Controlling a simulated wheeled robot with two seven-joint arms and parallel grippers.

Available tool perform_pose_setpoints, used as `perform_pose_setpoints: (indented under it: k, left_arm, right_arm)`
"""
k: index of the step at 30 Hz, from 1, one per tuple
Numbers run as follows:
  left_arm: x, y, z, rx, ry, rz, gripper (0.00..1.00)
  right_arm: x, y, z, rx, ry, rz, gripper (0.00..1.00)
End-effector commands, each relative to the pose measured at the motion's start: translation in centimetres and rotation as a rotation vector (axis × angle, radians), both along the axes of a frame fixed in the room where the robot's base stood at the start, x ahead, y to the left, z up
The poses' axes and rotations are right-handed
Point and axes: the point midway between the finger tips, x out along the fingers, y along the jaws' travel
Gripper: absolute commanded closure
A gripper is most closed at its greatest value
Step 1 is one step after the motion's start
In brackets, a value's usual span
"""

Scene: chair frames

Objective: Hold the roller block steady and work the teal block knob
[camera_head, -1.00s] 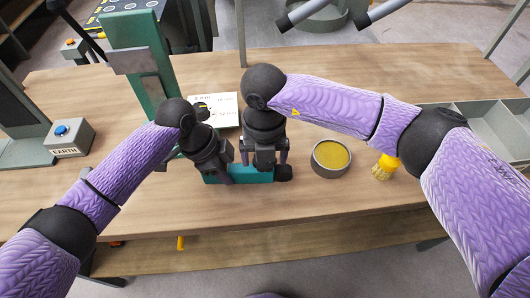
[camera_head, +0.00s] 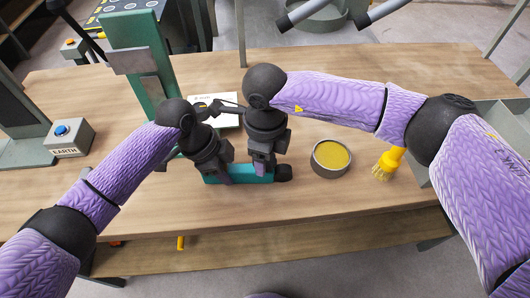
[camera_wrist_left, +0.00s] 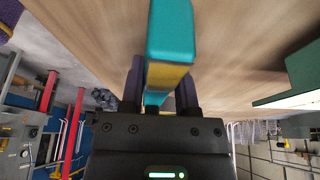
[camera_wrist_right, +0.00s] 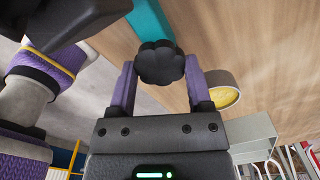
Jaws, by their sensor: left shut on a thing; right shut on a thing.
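The teal block (camera_head: 250,174) lies on the wooden table near its front edge, with a dark lobed knob (camera_head: 284,172) at its right end. My left gripper (camera_head: 222,176) is shut on the left part of the block; the left wrist view shows the teal block (camera_wrist_left: 170,35) between its fingers. My right gripper (camera_head: 264,170) is at the knob end. In the right wrist view the black knob (camera_wrist_right: 160,64) sits between the two purple fingers, which are shut on it. The grippers hide part of the block in the head view.
A round tin with yellow contents (camera_head: 331,158) and a yellow brush (camera_head: 386,164) stand right of the knob. A green post (camera_head: 143,70) and a white card (camera_head: 222,108) are behind my grippers. An EARTH button box (camera_head: 70,138) sits at left. The table's front strip is clear.

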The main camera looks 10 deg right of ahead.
Motion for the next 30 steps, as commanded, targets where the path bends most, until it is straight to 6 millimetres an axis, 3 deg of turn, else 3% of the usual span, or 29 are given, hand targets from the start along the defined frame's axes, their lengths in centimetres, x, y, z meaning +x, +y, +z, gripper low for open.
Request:
perform_pose_setpoints:
  k: [1,2,6,14,17,24,30]
  left_arm:
    - [0.0,0.1,-0.2,0.003,0.002,0.003,1.0]
    - [0.0,0.1,-0.2,0.003,0.002,0.003,1.0]
    - [0.0,0.1,-0.2,0.003,0.002,0.003,1.0]
    - [0.0,0.1,-0.2,0.003,0.002,0.002,1.0]
    - [0.0,0.1,-0.2,0.002,0.001,0.002,1.0]
    - [0.0,0.1,-0.2,0.002,0.002,0.001,1.0]
    - [0.0,0.1,-0.2,0.002,0.002,0.001,1.0]
  right_arm:
    - [-0.2,0.2,-0.1,0.004,0.006,-0.165,1.0]
    - [-0.2,0.1,-0.1,0.004,0.005,-0.151,0.29]
    - [-0.1,0.1,-0.1,0.003,0.004,-0.145,0.0]
    - [0.0,0.1,0.3,0.002,0.0,-0.145,0.0]
    - [0.0,0.1,2.1,0.004,-0.001,-0.144,0.0]
    - [-0.1,0.1,8.9,0.004,-0.003,-0.143,0.0]
    - [-0.2,0.1,11.7,0.003,0.001,-0.144,0.0]
